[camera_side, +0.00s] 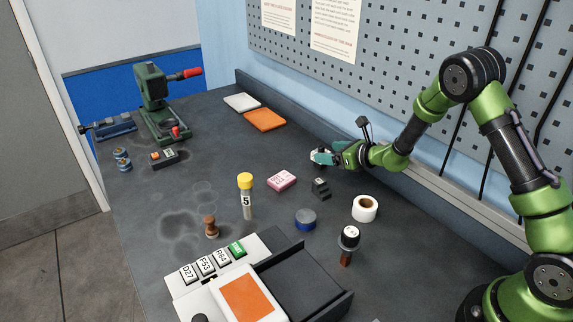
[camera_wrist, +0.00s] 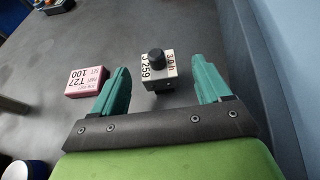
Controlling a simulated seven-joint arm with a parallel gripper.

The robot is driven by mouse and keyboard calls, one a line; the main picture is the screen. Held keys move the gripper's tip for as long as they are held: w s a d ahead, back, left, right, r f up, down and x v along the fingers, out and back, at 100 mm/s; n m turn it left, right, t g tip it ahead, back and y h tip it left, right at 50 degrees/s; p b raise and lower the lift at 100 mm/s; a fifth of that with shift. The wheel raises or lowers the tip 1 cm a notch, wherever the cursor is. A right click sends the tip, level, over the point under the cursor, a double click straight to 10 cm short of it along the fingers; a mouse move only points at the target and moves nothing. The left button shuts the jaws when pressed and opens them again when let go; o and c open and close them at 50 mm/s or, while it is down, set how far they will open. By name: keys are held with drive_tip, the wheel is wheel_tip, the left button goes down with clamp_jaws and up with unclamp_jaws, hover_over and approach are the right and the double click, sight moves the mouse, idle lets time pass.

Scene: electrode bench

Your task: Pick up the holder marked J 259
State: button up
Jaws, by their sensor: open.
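My gripper's fingers (camera_wrist: 162,78) also show in the wrist view.
A pink box marked T27 (camera_wrist: 87,81) sits just left of the holder; it also shows in the side view (camera_side: 281,180). The pegboard wall (camera_side: 400,70) rises behind.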

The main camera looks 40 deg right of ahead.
sight(317, 150)
drive_tip(key=shift+x, duration=2.95)
drive_tip(key=shift+a, duration=0.1)
drive_tip(key=c, duration=1.3)
